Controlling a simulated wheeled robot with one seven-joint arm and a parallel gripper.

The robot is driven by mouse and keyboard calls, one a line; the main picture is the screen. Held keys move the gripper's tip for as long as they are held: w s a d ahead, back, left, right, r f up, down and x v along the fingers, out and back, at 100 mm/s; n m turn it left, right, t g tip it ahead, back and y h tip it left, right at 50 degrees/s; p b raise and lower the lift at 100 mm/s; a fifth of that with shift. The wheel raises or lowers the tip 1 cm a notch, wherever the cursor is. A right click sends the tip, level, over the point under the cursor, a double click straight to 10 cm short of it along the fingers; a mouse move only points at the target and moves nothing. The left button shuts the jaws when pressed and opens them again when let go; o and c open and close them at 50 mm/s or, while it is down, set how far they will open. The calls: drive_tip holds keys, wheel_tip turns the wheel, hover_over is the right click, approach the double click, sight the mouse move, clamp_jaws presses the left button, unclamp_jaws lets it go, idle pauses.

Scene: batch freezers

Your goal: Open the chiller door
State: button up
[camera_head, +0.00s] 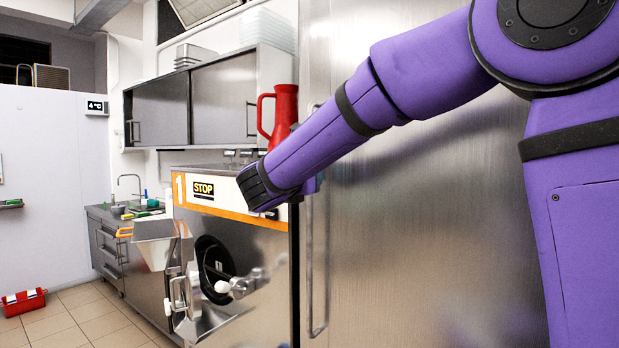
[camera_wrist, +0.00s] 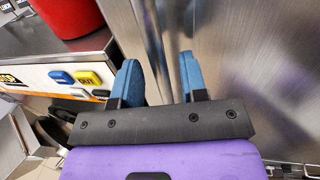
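The chiller door (camera_head: 430,220) is a tall brushed-steel door that fills the right half of the head view. It looks closed. Its long vertical bar handle (camera_head: 310,270) runs along its left edge, partly hidden behind my arm. In the wrist view, the door's steel surface (camera_wrist: 250,60) lies beyond the fingers. My gripper (camera_wrist: 160,80) has two blue fingers standing apart, with a clear gap. A shiny vertical strip, perhaps the handle, shows beyond the gap; I cannot tell whether it lies between the fingers. In the head view, my forearm hides the fingers.
A batch freezer (camera_head: 235,235) with an orange-edged panel stands just left of the door. A red jug (camera_head: 283,115) stands on top of it, close to my arm. Steel wall cabinets (camera_head: 190,110) hang behind. A red toolbox (camera_head: 24,301) lies on the tiled floor at far left.

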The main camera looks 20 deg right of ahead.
drive_tip(key=shift+w+d, duration=0.45)
drive_tip(key=shift+w, duration=0.05)
clamp_jaws()
